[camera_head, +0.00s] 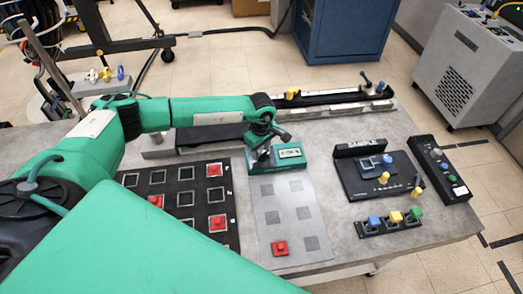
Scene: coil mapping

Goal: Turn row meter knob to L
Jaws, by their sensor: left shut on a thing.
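The row meter, a green box (291,163) with a small lit display, sits at the back of the grey panel. My left gripper (262,148) reaches in from the left, over the meter's left part. It is shut on the meter's knob, which the fingers hide, so its pointing direction cannot be told. My right gripper is not in view.
A black grid board (186,228) with several red blocks lies left of the grey panel (297,228). To the right are a black device (355,185), coloured knobs (397,217) and a control box (441,170).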

